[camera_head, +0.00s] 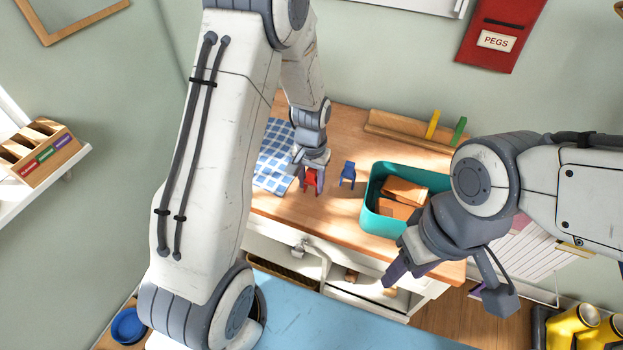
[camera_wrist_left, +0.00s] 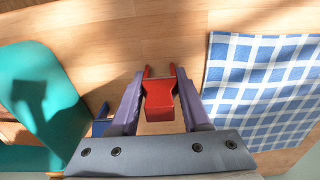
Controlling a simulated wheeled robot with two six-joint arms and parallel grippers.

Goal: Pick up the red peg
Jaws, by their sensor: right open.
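The red peg (camera_head: 311,181) stands on the wooden worktop, to the left of a small blue peg (camera_head: 348,174). My left gripper (camera_head: 312,172) is down at the red peg. In the left wrist view, the red peg (camera_wrist_left: 159,98) lies between the two purple fingers of my left gripper (camera_wrist_left: 160,78), close to both. I cannot tell whether the fingers press on it. The blue peg (camera_wrist_left: 100,122) is partly hidden behind a finger there. My right gripper (camera_head: 407,271) is open and empty, in front of the worktop's right part.
A teal bin (camera_head: 371,214) with wooden blocks stands right of the pegs; it also shows in the wrist view (camera_wrist_left: 65,110). A blue checked cloth (camera_head: 272,160) lies left. A wooden rack (camera_head: 400,131) with yellow and green pegs is at the back.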

